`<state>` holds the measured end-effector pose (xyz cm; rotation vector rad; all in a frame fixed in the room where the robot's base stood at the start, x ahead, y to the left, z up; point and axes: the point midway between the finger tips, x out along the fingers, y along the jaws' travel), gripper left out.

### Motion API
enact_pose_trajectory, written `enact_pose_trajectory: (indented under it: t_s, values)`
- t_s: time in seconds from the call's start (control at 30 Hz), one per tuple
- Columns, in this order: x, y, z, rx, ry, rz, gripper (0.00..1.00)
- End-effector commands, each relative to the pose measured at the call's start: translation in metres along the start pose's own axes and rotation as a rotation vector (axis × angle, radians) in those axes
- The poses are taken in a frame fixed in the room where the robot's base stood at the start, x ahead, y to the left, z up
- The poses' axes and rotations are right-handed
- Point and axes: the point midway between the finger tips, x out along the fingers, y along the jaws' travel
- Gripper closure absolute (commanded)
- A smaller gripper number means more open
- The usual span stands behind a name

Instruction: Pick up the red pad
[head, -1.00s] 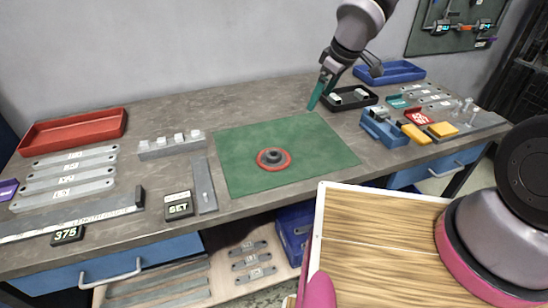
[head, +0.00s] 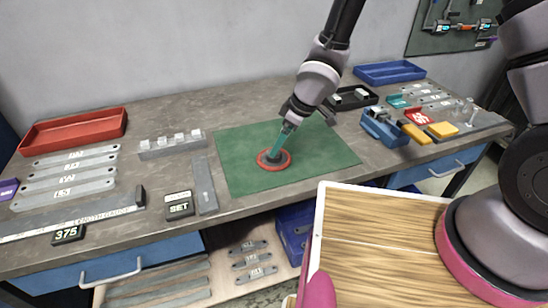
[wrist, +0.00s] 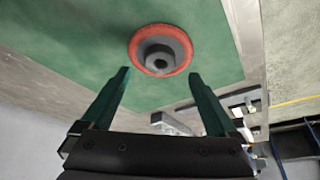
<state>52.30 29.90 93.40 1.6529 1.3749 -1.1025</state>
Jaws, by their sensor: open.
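The red pad (head: 274,166) is a round red disc with a dark grey hub on top. My gripper (head: 280,147) has teal fingers and is open, pointing down at the pad from above and slightly right in the head view. In the wrist view, the pad (wrist: 160,47) shows just beyond the two spread fingertips (wrist: 158,75), roughly centred between them. Nothing is between the fingers. The head view does not show whether a finger touches the hub.
A row of grey blocks (head: 172,145) and a flat grey bar (head: 204,186) lie left of the mat. A black tray (head: 372,96), blue fixture (head: 383,130) and yellow blocks (head: 442,130) stand to the right. The mat around the pad is clear.

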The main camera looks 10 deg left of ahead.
Motion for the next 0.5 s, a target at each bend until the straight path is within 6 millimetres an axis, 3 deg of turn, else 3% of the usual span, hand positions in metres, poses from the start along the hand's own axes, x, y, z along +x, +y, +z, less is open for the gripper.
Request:
enact_pose_trajectory:
  t_s: [0.23,0.5]
  values:
    - [0.037,-0.001,0.001,-0.001,-0.003,-0.002,0.06]
    - [0.045,0.000,0.001,0.000,-0.001,0.000,0.06]
